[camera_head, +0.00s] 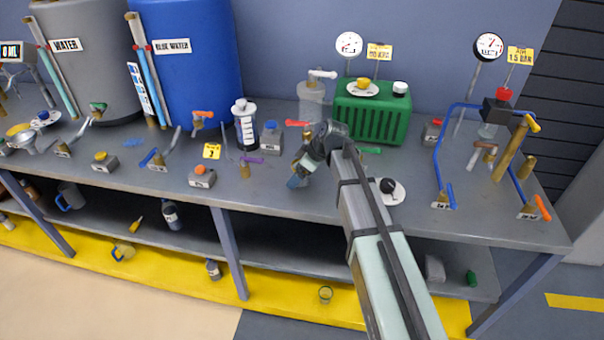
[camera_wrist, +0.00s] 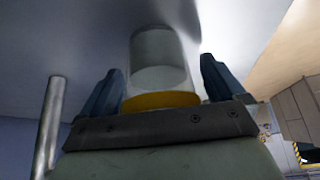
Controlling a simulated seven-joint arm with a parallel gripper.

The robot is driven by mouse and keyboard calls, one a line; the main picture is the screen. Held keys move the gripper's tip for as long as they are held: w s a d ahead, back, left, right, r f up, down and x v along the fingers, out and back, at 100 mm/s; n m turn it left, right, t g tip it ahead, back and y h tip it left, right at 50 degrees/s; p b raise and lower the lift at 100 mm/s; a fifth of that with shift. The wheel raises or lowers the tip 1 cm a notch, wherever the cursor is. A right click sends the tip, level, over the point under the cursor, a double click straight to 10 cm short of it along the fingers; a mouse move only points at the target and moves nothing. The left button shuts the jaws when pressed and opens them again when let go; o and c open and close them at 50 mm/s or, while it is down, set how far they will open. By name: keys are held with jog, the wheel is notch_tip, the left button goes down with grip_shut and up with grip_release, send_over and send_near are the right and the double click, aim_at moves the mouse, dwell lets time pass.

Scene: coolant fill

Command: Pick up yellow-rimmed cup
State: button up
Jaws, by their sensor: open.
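In the wrist view, a clear, greyish cup (camera_wrist: 160,60) with a yellow rim (camera_wrist: 160,101) stands between the two fingers of my gripper (camera_wrist: 162,92). The yellow rim is on the side nearest the gripper body, and its lower part is hidden behind that body. The fingers are apart, one on each side of the cup, with gaps visible. In the head view, my gripper (camera_head: 298,176) is low over the middle of the bench top, and I cannot make out the cup there.
A green ribbed box (camera_head: 372,118) stands behind my gripper.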

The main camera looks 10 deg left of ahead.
jog(key=shift+c, duration=0.4)
jog(key=c, duration=1.1)
